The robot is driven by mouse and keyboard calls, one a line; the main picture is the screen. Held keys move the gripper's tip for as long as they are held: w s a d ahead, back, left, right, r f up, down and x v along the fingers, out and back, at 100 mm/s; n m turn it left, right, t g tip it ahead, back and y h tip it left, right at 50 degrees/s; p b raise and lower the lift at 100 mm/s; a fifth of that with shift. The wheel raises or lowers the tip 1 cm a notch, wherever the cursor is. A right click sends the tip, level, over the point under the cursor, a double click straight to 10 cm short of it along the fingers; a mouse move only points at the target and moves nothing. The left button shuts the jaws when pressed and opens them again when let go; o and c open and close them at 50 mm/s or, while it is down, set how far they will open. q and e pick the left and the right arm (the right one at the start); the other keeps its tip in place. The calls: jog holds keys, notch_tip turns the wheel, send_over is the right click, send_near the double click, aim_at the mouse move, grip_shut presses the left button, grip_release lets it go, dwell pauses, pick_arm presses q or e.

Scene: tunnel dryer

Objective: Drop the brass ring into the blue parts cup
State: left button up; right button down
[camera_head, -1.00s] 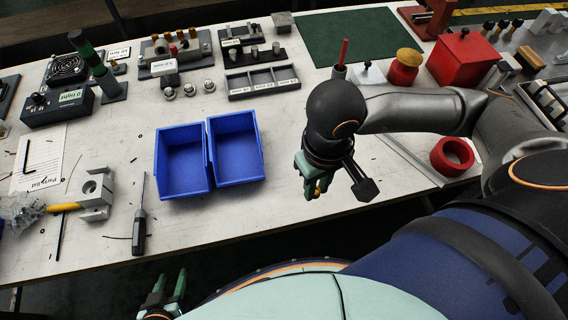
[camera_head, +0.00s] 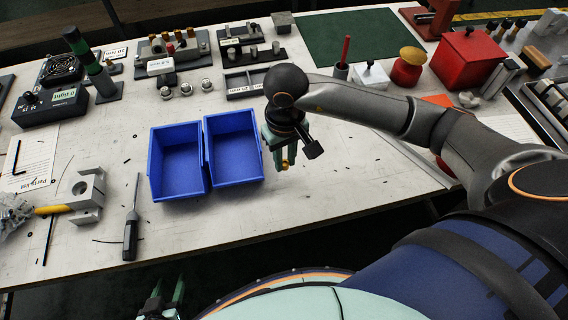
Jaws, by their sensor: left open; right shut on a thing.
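Two blue open bins stand side by side on the bench: a left blue bin (camera_head: 156,188) and a right blue bin (camera_head: 238,182). Both look empty. I cannot tell which one is the parts cup. My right gripper (camera_head: 284,163) is shut on the small brass ring (camera_head: 285,163), of which only a bit shows between the fingertips. It hangs just right of the right bin, apart from it. My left gripper (camera_head: 165,298) is open and empty, low in front of the bench's front edge.
A screwdriver (camera_head: 131,235) and a grey clamp block (camera_head: 89,196) lie left of the bins. A grey divided tray (camera_head: 240,92) stands behind them. Red items and a red-handled cup (camera_head: 341,70) stand at the back right.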

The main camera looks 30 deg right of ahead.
aim_at(284, 161)
jog(key=shift+w+f, duration=0.15)
jog(key=shift+f, duration=0.75)
jog(key=shift+w+f, duration=0.1)
jog(key=shift+f, duration=0.8)
jog(key=shift+f, duration=0.2)
jog(key=c, duration=0.7)
grip_release()
jog(key=shift+c, duration=0.2)
jog(key=shift+r, duration=0.15)
